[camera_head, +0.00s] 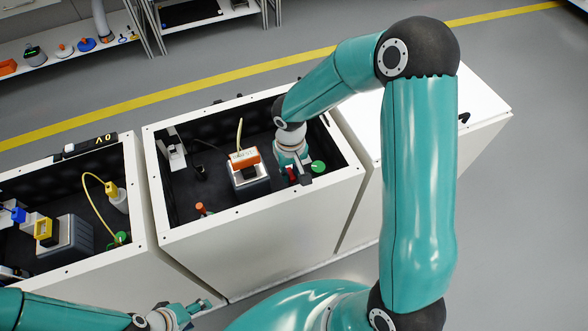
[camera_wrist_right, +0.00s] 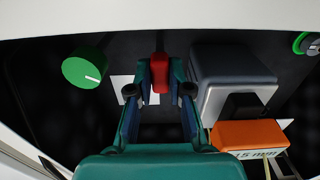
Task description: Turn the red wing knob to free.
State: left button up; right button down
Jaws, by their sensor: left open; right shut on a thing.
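The red wing knob (camera_wrist_right: 160,72) sits on the dark panel inside the middle cabinet (camera_head: 200,233). In the right wrist view it stands between the fingers of my right gripper (camera_wrist_right: 160,80), which is shut on it. In the head view only a bit of the red knob (camera_head: 292,175) shows beside my right gripper (camera_head: 298,176). My left gripper (camera_head: 195,308) is open and empty, low in front of the cabinets. The knob's position marks are hidden or too small to read.
A green round knob (camera_wrist_right: 86,68) is beside the red knob. A grey box (camera_wrist_right: 232,75) with an orange connector (camera_wrist_right: 247,135) stands on its other side; the orange connector also shows in the head view (camera_head: 245,158). Cabinet walls surround the panel.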

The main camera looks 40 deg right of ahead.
jog(key=shift+n, duration=0.3)
jog(key=n, duration=0.3)
jog(key=shift+n+b, duration=0.3)
jog(key=shift+b, duration=0.05)
jog(key=n, duration=0.4)
jog(key=shift+n, duration=0.3)
jog(key=n+p, duration=0.1)
jog(key=n, duration=0.3)
jog(key=shift+r, duration=0.1)
jog(key=n+p, duration=0.1)
jog(key=n, duration=0.3)
jog(key=shift+n, duration=0.4)
jog(key=shift+a, duration=0.1)
jog(key=c, duration=1.1)
grip_release()
